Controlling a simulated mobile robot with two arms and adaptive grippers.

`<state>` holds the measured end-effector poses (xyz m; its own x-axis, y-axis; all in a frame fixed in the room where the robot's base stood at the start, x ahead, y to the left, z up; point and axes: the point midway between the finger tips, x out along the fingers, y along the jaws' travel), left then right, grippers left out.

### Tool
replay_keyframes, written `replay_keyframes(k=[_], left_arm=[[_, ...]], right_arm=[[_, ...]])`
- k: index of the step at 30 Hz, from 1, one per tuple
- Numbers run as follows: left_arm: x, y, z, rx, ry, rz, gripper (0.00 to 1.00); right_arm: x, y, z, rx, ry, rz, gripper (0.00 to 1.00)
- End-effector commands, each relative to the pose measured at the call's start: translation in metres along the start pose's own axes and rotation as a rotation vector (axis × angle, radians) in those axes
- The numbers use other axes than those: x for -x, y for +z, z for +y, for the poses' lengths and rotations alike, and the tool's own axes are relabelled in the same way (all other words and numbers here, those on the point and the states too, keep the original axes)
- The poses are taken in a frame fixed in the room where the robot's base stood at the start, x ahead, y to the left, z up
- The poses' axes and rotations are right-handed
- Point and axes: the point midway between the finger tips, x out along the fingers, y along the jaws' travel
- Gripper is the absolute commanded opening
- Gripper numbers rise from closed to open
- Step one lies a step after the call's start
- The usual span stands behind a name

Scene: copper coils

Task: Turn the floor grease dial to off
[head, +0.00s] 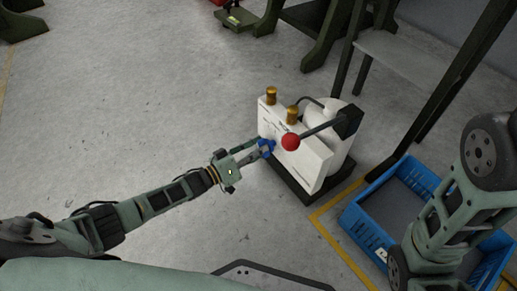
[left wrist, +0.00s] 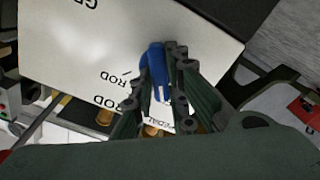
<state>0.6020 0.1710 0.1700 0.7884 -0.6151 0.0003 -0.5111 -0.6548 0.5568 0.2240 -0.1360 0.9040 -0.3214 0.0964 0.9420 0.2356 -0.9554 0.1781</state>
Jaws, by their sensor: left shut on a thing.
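The floor grease unit is a white box with a flat front panel (head: 306,160) standing on a dark base. A blue dial (head: 266,147) sits on that panel. My left gripper (head: 262,150) reaches the panel from the left and is shut on the dial. In the left wrist view the blue dial (left wrist: 154,66) is between my two dark fingers (left wrist: 158,76), with a light mark on its lower part. The panel there shows upside-down lettering, partly "ROD", partly hidden by the fingers. I cannot read the dial's setting. My right gripper is outside the views.
A lever with a red ball (head: 290,141) sticks out just right of the dial. Two brass caps (head: 271,95) stand on the unit's top. A blue crate (head: 362,222) lies at the lower right, near my right arm. The floor to the left is clear.

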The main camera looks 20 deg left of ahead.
Motion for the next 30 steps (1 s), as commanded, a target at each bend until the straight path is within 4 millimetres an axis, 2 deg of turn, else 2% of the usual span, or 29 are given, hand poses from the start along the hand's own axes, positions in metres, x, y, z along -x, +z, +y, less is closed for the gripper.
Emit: replay_keyframes(k=[9,23,24,30], left_arm=[[0.0008,0.0006,-0.0009,0.096,-0.001,-0.001,0.00],[0.0009,0.0008,-0.0011,0.108,-0.001,-0.002,0.00],[0.0009,0.0008,-0.0011,0.108,-0.001,-0.002,0.15],[0.0006,0.0006,-0.0009,0.108,-0.001,-0.001,0.32]], right_arm=[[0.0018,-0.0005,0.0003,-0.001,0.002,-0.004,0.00],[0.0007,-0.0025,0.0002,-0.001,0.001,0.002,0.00],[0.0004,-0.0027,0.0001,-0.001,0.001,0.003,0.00],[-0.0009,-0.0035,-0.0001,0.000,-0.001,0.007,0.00]])
